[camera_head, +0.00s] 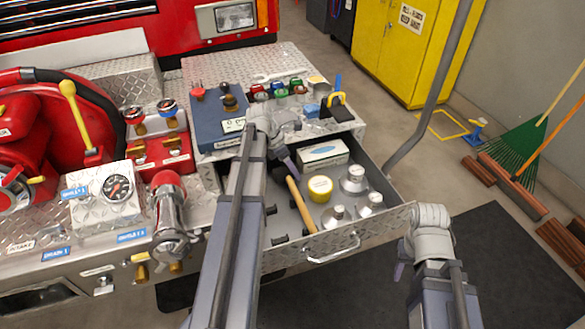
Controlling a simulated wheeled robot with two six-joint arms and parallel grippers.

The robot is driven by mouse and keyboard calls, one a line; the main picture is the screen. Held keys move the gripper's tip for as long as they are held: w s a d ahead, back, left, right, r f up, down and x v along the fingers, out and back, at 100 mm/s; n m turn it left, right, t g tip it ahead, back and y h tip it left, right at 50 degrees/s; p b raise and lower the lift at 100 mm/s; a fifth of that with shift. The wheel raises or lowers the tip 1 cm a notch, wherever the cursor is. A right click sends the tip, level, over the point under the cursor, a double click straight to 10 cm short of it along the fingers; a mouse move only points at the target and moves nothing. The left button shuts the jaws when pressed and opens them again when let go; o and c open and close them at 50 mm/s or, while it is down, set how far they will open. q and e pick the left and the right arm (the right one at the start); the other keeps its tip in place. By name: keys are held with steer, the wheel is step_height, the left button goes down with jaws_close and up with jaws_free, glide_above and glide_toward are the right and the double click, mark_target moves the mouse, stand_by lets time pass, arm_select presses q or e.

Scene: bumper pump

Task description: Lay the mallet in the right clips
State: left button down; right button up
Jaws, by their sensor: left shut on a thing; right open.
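The mallet (300,203) shows a tan wooden handle slanting down and right inside the open metal drawer, with a dark head at its upper end partly hidden by my gripper. My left gripper (287,170) is shut on the mallet near that upper end. I cannot tell whether the mallet touches the drawer floor. Small black clips (271,210) show on the left of the drawer, and another dark piece (280,240) sits near its front; the right clips are not clearly visible. My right gripper (400,270) is open and empty, outside the drawer at right.
The drawer (370,230) also holds a white box (323,153), a yellow round tin (320,187) and several metal fittings (354,179). Above it is a diamond-plate shelf with a blue case (215,125) and colored couplings. A red pump stands at left.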

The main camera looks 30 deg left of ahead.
arm_select(q)
steer(key=shift+f, duration=0.35)
steer(key=shift+c, duration=0.3)
jaws_free()
steer(key=c, duration=0.3)
steer(key=shift+o, duration=1.1)
steer(key=shift+r, duration=0.1)
step_height(320, 180, up, 10)
steer(key=p, duration=0.9)
